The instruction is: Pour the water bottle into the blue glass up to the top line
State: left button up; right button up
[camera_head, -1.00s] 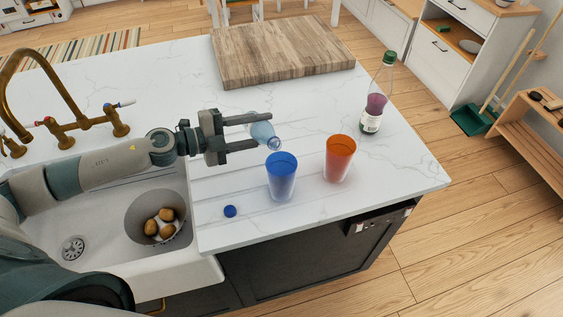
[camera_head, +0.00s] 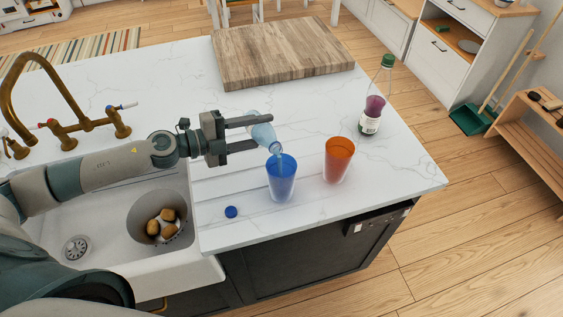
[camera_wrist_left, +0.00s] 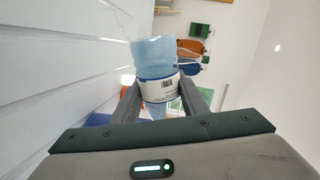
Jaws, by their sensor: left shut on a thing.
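My left gripper (camera_head: 240,134) is shut on the water bottle (camera_head: 262,133), a clear light-blue bottle. The bottle is tilted, with its mouth down to the right over the rim of the blue glass (camera_head: 282,180). The blue glass stands upright on the counter near its front edge. I cannot make out the water level or the top line. In the left wrist view the bottle (camera_wrist_left: 156,60), with a white barcode label, sits between the two fingers (camera_wrist_left: 160,100). My right gripper is not in view.
An orange glass (camera_head: 339,160) stands just right of the blue glass. A blue cap (camera_head: 231,212) lies on the counter (camera_head: 330,205). A green-capped bottle (camera_head: 370,124) and a wooden board (camera_head: 280,50) are behind. The sink (camera_head: 100,240) holds a bowl (camera_head: 140,208) of potatoes.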

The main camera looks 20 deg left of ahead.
pick_arm(q)
jog(key=shift+w+r, duration=0.1)
jog(key=shift+r+p, duration=0.1)
jog(key=shift+p, duration=0.25)
dwell(0.3)
jog(key=shift+s+d+r+m+p, duration=0.1)
jog(key=shift+s+r+m+p, duration=0.1)
jog(key=shift+m+p, duration=0.15)
jog(key=shift+w, duration=0.1)
jog(key=shift+r+p, duration=0.1)
jog(key=shift+p, duration=0.2)
dwell(0.4)
jog(key=shift+r+m, duration=0.15)
jog(key=shift+m, duration=0.1)
jog(key=shift+p, duration=0.4)
